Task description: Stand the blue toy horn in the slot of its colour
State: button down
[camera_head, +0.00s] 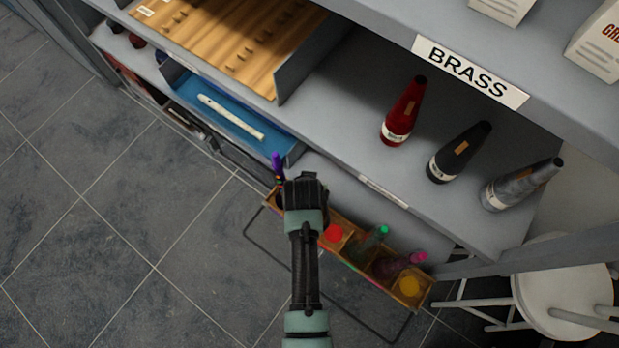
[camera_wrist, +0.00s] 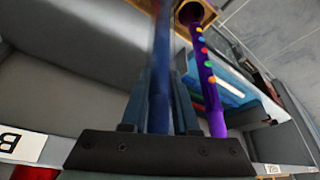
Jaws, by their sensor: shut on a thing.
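The blue toy horn (camera_wrist: 160,70) is a long dark blue tube between my fingers in the wrist view. My gripper (camera_head: 300,182) is shut on it. In the head view my gripper hides the horn, at the left end of the wooden slotted rack (camera_head: 352,262). The rack's wood (camera_wrist: 181,28) also shows in the wrist view, near the horn's far end; I cannot tell whether that end is inside a slot. The rack has a red-marked slot (camera_head: 333,233) and a yellow-marked slot (camera_head: 409,286). The blue slot is not clearly visible.
A purple horn (camera_head: 278,165) with coloured buttons (camera_wrist: 205,75) stands close beside my gripper. Shelves lie behind, with a blue tray (camera_head: 270,145) and several bottle-shaped mutes (camera_head: 400,115). A white stool (camera_head: 565,285) is at right.

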jog(key=shift+f+b, duration=0.35)
jog(key=shift+f, duration=0.15)
dwell(0.3)
jog(key=c, duration=0.6)
grip_release()
jog(key=p+v, duration=0.1)
jog(key=v, duration=1.2)
jog(key=shift+w, duration=0.1)
